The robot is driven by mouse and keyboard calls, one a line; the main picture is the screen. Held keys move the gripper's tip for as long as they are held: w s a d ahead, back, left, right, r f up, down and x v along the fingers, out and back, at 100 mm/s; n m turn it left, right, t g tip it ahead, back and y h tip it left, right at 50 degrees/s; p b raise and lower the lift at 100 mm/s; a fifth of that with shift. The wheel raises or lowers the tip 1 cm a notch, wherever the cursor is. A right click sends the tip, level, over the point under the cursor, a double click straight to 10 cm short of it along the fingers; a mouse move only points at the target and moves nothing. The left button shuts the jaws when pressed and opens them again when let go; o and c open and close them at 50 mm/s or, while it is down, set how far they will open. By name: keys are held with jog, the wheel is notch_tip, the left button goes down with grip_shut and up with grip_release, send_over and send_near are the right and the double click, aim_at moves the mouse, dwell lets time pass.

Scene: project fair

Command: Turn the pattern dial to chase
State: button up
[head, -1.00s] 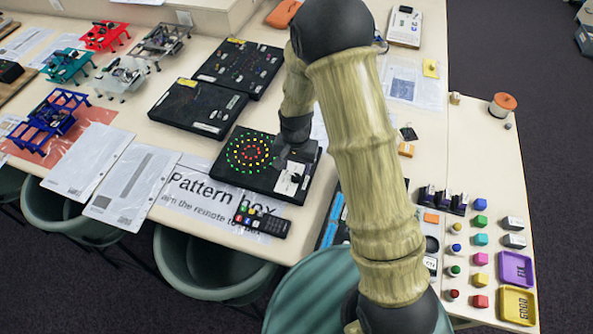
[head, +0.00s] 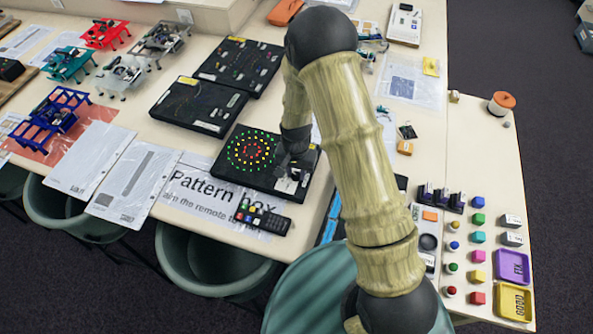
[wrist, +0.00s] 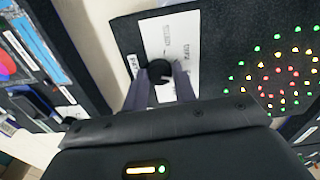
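The pattern box (head: 238,172) is a flat black box with rings of green, yellow and red lights, which also show in the wrist view (wrist: 290,75). A white label plate (wrist: 184,50) with printed text lies on its panel. The dial (wrist: 159,70) is a small round black knob on that plate. My gripper (wrist: 160,78) is down at the panel, its two fingers on either side of the dial, apparently touching it. In the head view my gripper (head: 292,168) covers most of the panel. The dial's pointer and the setting names cannot be read.
A remote (head: 262,219) lies on the "Pattern box" sign (head: 205,195) in front of the box. Two other black boxes (head: 198,107) (head: 238,66) stand behind it. Blue strips (wrist: 38,45) lie beside the box. Small coloured blocks and trays (head: 513,266) are at the right.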

jog(key=shift+n, duration=0.4)
jog(key=n+b, duration=0.2)
jog(key=n, duration=0.1)
jog(key=shift+f, duration=0.1)
jog(key=n+b, duration=0.1)
jog(key=n, duration=0.4)
jog(key=shift+b, duration=0.3)
dwell(0.3)
jog(key=o, duration=1)
jog(key=shift+r, duration=0.2)
